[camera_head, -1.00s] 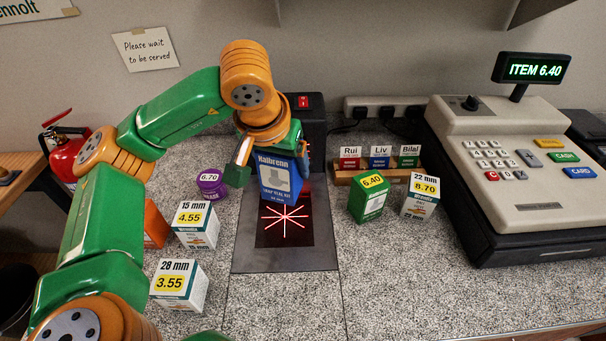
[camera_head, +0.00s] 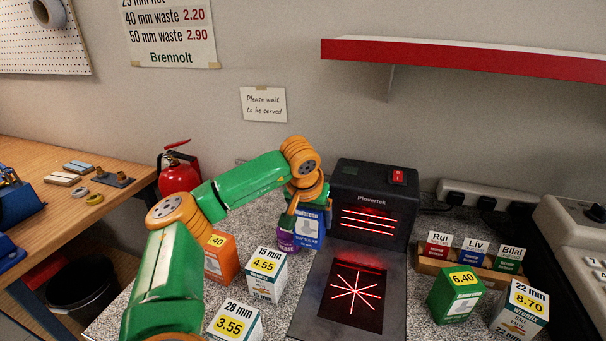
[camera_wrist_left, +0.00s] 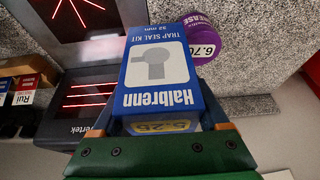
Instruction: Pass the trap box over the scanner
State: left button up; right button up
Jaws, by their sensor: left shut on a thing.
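The trap box (camera_head: 308,230) is a blue and white Halbrenn trap seal kit box. My left gripper (camera_head: 304,206) is shut on it. It is at the left side of the black Plovertek scanner (camera_head: 372,205), beside the lit scan window, not over it. In the left wrist view the box (camera_wrist_left: 158,65) sits between the two fingers, its printing upside down and a yellow price label partly showing near the palm. The scanner's red lines (camera_head: 356,292) glow on the plate and upright. My right gripper is not in view.
An orange box (camera_head: 220,262) and two white boxes (camera_head: 266,277) stand to the left. A green box (camera_head: 455,297), a white box (camera_head: 518,312) and a name-card rack (camera_head: 470,272) are right of the scanner.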

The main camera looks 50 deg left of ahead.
pick_arm(q)
jog(key=w+d+p, duration=0.1)
jog(key=w+d, duration=0.5)
jog(key=d, duration=0.4)
jog(key=w+d+f+p, duration=0.1)
jog(key=w+d+p, duration=0.1)
jog(key=w+d, duration=0.5)
jog(key=d, duration=0.2)
jog(key=shift+w+d+p, duration=0.15)
jog(key=shift+d+p, duration=0.15)
jog(key=shift+d, duration=0.1)
jog(key=s+d+r+p, duration=0.1)
jog(key=d+r+p, duration=0.2)
jog(key=r+p, duration=0.1)
jog(key=shift+s+d+r+p, duration=0.15)
jog(key=shift+s+r+p, duration=0.2)
jog(key=shift+r, duration=0.15)
